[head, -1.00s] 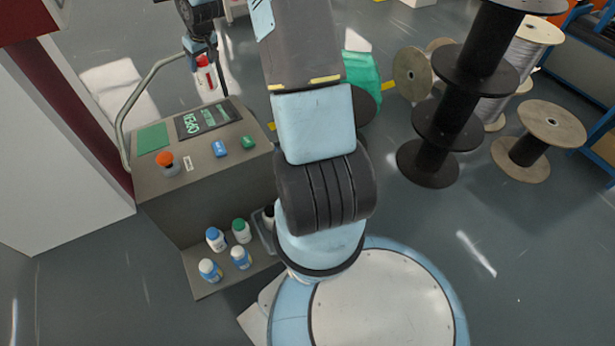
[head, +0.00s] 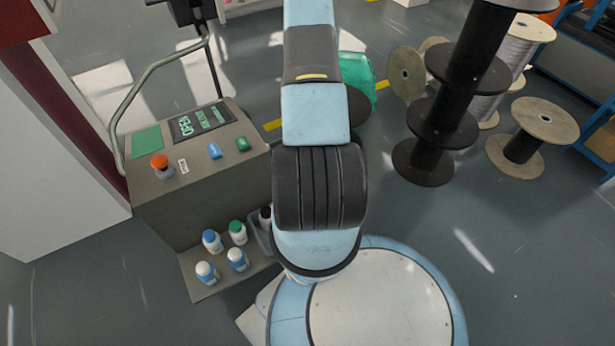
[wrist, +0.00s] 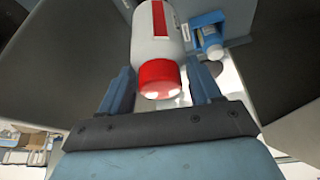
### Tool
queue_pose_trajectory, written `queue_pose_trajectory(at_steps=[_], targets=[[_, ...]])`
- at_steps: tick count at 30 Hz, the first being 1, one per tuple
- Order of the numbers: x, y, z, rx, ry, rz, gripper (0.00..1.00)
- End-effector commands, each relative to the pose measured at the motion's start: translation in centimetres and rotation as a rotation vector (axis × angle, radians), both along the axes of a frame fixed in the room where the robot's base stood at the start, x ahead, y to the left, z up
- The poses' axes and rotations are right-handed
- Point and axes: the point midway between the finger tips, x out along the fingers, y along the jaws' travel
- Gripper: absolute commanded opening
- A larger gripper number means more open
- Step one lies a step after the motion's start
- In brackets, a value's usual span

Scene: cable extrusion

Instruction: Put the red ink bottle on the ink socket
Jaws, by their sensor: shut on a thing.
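The red ink bottle (wrist: 157,38) is white with a red cap and a red stripe on its label. It shows in the wrist view, held between the two blue fingers of my gripper (wrist: 162,76), cap end towards the palm. Its far end is cut off by the top edge. Just right of it, a blue-and-white bottle (wrist: 211,40) sits at a blue bracket (wrist: 208,20). I cannot make out the ink socket for the red bottle. In the head view neither the red bottle nor my gripper shows.
In the head view a grey control console (head: 190,205) with a bent rail (head: 150,80) stands at left. Cable spools (head: 432,160) stand at right. A dark surface (wrist: 60,50) is left of the bottle in the wrist view.

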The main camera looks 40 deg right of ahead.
Motion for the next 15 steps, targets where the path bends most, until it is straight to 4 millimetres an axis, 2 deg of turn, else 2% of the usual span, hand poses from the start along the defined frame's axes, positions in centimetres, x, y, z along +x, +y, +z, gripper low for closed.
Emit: queue_pose_trajectory(at_steps=[1, 3, 7, 11, 15], targets=[[-2.3, 0.4, -1.2, 0.005, 0.005, -0.019, 0.05], [-4.7, 0.9, -2.2, 0.004, 0.005, -0.037, 0.05], [-7.9, 1.6, -3.4, 0.003, 0.002, -0.059, 0.05], [-9.3, 1.9, -4.0, 0.001, 0.001, -0.07, 0.05], [-8.4, 1.5, -4.6, -0.003, -0.003, -0.071, 0.05]])
